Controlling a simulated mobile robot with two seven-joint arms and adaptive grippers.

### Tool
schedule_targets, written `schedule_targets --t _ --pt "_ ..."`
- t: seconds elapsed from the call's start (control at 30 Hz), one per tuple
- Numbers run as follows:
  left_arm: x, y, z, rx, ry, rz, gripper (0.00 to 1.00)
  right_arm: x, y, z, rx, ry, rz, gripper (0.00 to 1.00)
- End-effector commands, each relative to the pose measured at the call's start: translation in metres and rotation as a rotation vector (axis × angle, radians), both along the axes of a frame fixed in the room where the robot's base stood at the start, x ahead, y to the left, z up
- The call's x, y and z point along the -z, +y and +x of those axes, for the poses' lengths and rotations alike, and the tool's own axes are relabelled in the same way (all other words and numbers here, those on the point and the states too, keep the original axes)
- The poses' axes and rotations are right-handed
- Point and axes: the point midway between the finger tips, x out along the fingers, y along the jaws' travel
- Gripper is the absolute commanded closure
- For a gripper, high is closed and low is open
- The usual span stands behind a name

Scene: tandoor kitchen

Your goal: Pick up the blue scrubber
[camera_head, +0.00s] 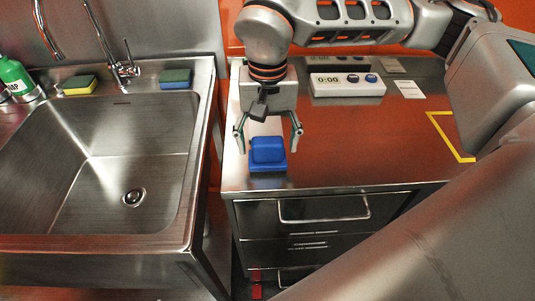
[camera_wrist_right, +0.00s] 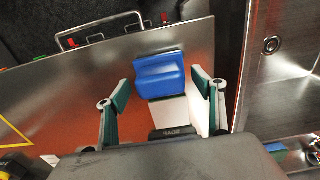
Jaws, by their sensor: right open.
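The blue scrubber (camera_head: 267,152) lies on the steel counter, close to its left front corner. In the right wrist view the blue scrubber (camera_wrist_right: 160,76) shows ahead of the fingers, roughly between their lines. My right gripper (camera_head: 268,146) points down over it with its two fingers apart, one toward each side of the scrubber. The gripper is open and empty; it also shows in the right wrist view (camera_wrist_right: 160,88). I cannot tell the exact height of the fingertips over the counter. My left gripper is not in view.
A sink (camera_head: 105,165) stands left of the counter, across a narrow gap. A yellow-green sponge (camera_head: 80,85) and a blue-green sponge (camera_head: 175,79) lie on its back ledge. A white timer (camera_head: 346,86) sits at the counter's back. The middle of the counter (camera_head: 350,140) is clear.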

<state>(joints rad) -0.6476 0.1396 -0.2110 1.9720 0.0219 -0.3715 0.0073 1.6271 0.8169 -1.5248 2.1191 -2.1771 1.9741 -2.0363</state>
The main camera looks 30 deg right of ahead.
Motion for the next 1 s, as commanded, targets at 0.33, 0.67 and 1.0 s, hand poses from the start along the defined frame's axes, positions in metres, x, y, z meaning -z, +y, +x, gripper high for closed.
schedule_targets --t 0.33,0.67,1.0 --pt "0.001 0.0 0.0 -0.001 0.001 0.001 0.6 0.0 0.0 0.0 0.0 0.0 0.0 0.75" --pt "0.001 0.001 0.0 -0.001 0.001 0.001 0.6 -0.007 0.0 0.001 0.0 -0.002 0.0 0.76" --pt "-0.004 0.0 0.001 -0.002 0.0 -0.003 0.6 -0.065 0.001 0.001 0.0 -0.007 0.001 0.76"
